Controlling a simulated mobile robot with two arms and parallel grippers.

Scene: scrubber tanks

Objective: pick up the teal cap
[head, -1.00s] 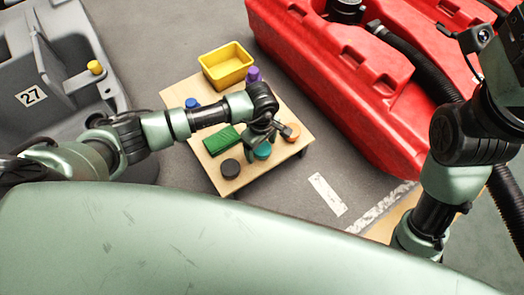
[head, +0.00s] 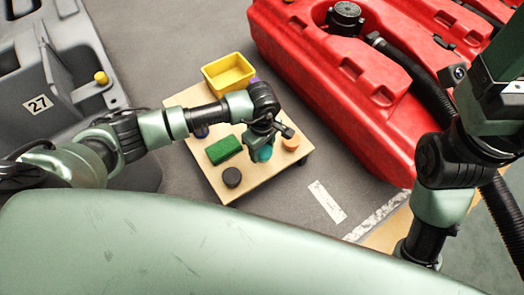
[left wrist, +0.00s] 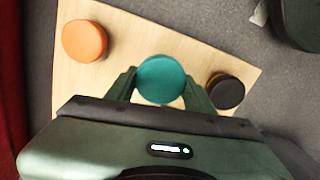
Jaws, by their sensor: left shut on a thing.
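The teal cap (left wrist: 160,79) is round and sits between the two fingers of my left gripper (left wrist: 158,90) in the left wrist view. The fingers are shut on its sides. In the head view the teal cap (head: 263,153) shows just below my left gripper (head: 259,150), partly hidden by it, over the front part of the low wooden table (head: 262,178). I cannot tell how far it is above the tabletop. My right arm shows at the right of the head view, but its fingertips are not seen.
An orange cap (head: 291,143) and a black cap (head: 231,177) stand on either side. A green block (head: 223,149), a yellow bin (head: 228,73), and a partly hidden blue cap (head: 201,132) and purple cap (head: 254,82) are also on the table. A red tank (head: 340,90) stands right.

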